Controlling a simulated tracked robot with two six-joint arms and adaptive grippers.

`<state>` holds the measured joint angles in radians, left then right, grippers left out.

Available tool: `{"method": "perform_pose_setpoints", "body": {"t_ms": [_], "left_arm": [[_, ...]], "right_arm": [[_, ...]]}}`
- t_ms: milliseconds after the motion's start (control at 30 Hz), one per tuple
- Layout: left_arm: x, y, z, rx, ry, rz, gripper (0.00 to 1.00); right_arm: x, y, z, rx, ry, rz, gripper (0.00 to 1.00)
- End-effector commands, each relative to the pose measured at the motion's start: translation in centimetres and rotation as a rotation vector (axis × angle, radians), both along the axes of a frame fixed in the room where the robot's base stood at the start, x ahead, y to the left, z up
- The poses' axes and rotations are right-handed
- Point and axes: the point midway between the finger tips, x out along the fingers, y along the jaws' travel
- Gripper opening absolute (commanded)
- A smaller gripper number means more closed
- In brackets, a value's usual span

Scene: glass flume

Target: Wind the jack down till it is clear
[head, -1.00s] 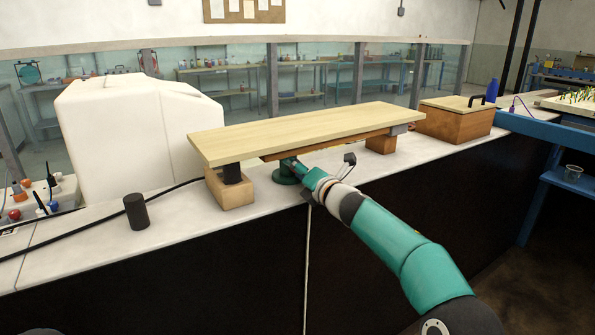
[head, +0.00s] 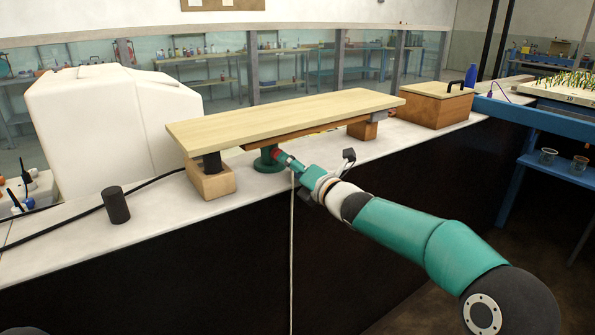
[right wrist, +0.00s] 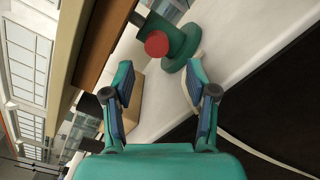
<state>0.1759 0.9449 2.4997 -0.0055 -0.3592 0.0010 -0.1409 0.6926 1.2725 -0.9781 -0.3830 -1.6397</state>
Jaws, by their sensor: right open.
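The jack (head: 266,163) is green with a round base and stands on the white bench under a pale wooden board (head: 290,117). In the right wrist view its green body (right wrist: 183,42) carries a round red knob (right wrist: 157,43). My right gripper (head: 283,158) is in front of the jack. In the right wrist view my right gripper (right wrist: 157,85) is open and empty, its fingers spread short of the knob. The jack's top is hidden under the board, so I cannot tell whether it touches. My left gripper is not in view.
The board's left end is over a wooden block (head: 210,186) with a black post; its right end is over another block (head: 362,130). A black cylinder (head: 116,206) stands on the bench, near a cable. A wooden box (head: 436,106) is at right, a white tank (head: 100,125) at left.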

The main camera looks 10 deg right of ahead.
Motion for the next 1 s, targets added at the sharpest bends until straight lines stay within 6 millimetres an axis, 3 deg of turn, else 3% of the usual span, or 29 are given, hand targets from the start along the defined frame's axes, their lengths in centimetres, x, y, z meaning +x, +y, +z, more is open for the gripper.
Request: {"method": "perform_pose_setpoints", "body": {"t_ms": [300,1000], "left_arm": [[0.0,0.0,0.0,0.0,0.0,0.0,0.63],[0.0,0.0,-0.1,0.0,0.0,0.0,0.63]], "right_arm": [[-1.7,-0.9,-0.1,0.0,0.0,0.0,0.57],[-1.8,-0.9,0.0,0.0,0.0,0.0,0.57]]}}
